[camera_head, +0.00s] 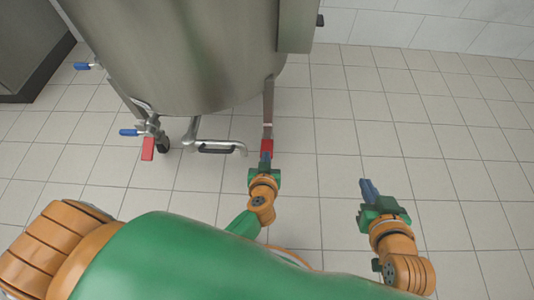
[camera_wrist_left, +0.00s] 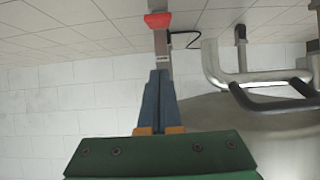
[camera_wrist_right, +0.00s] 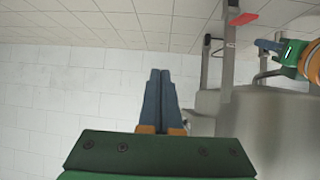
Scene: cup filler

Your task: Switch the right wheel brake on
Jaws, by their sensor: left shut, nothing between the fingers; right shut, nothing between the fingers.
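The steel tank (camera_head: 185,50) stands on legs with a red brake pedal at the foot of two of them. The right wheel brake's red pedal (camera_head: 267,147) is at the foot of the right leg; it also shows in the left wrist view (camera_wrist_left: 158,20) and the right wrist view (camera_wrist_right: 243,18). My left gripper (camera_head: 265,157) is shut and empty, its fingertips close to this pedal; I cannot tell whether they touch. The wheel there is mostly hidden. My right gripper (camera_head: 367,188) is shut and empty over open floor to the right.
The left red pedal (camera_head: 148,149) sits by a dark wheel. A steel outlet pipe with a black handle (camera_head: 217,150) lies between the two legs. Blue-handled valves (camera_head: 129,132) stick out at the left. The tiled floor at the right is clear.

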